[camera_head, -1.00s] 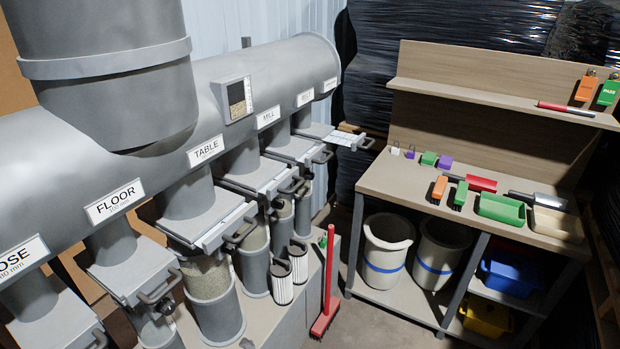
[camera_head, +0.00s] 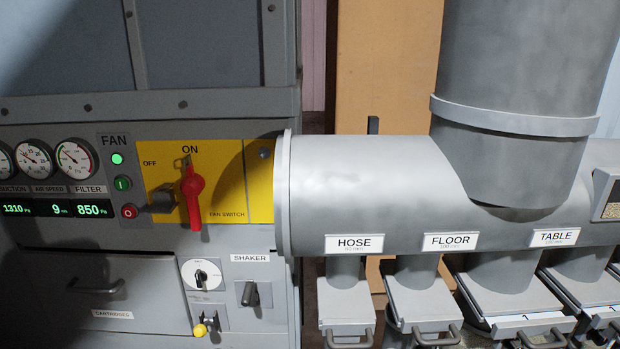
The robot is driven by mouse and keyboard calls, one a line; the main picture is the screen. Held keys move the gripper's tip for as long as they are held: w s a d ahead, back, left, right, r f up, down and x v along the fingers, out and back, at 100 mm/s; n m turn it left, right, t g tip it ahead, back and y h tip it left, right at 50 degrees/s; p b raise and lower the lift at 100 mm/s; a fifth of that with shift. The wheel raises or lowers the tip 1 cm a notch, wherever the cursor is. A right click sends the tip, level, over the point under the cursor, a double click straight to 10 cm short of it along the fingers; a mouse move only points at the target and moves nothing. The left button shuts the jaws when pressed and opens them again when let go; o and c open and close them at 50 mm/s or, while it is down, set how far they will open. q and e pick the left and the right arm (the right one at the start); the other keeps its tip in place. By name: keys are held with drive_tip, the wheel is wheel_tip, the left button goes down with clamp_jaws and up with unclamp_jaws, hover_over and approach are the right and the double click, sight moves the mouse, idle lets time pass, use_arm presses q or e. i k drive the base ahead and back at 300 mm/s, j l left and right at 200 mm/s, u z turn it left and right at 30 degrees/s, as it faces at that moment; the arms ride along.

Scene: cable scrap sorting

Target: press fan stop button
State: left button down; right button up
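The fan panel is at the left of the head view. Under the FAN label, a green lamp (camera_head: 117,159) is lit. Below it is a green button (camera_head: 123,183) marked with a bar. Below that is the red stop button (camera_head: 129,211) marked with a circle. To their right, a red rotary fan switch handle (camera_head: 193,196) on a yellow plate (camera_head: 258,190) stands near vertical, under ON. Neither of my grippers shows in this view.
Gauges and green displays (camera_head: 93,208) sit left of the buttons. A shaker switch (camera_head: 250,293) and a dial (camera_head: 202,275) are below. A large grey duct (camera_head: 350,190) runs right, with labelled gates (camera_head: 427,305) under it.

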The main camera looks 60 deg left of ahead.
sight(129, 212)
drive_tip(key=u, duration=2.9)
